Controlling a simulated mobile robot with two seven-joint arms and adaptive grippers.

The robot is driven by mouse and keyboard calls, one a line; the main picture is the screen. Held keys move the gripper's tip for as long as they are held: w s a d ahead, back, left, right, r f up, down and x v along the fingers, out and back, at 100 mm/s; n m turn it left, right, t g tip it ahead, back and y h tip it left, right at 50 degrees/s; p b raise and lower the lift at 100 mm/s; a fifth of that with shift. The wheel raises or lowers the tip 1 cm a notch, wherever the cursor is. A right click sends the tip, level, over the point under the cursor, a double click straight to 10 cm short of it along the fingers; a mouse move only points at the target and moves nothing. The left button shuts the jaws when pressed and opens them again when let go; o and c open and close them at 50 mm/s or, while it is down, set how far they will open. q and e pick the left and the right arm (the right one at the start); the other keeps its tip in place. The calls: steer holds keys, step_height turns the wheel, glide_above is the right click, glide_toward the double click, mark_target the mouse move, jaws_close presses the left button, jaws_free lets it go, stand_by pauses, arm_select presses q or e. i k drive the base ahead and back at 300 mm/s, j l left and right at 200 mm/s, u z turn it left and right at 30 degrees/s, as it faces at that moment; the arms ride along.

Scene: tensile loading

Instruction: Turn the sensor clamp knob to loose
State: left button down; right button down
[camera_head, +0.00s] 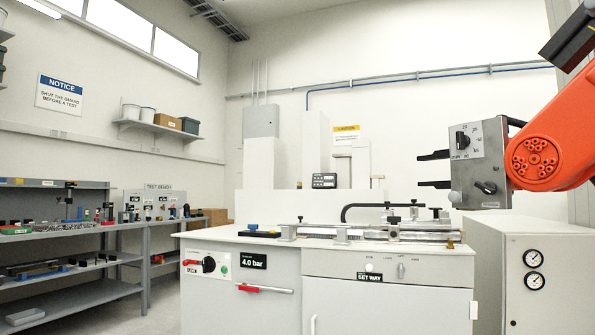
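No label that I can read names the sensor clamp knob. A grey metal box (473,172) at the right carries a black dial knob (463,139) with marks around it and a second dark knob (487,187) lower down. Two dark prongs (433,169) stick out apart from its left side. A small grey knob or lever (401,270) with tiny labels sits on the bench front. A black round knob (209,264) sits on the bench's left panel. I see neither of my grippers for certain.
An orange arm (560,135) reaches in from the right behind the box. The white bench (235,236) carries a rail fixture (400,234). A cabinet with two gauges (533,269) stands right. Shelves (140,292) with small parts line the left.

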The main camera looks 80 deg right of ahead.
mark_target(487, 187)
steer(key=z, duration=3.6)
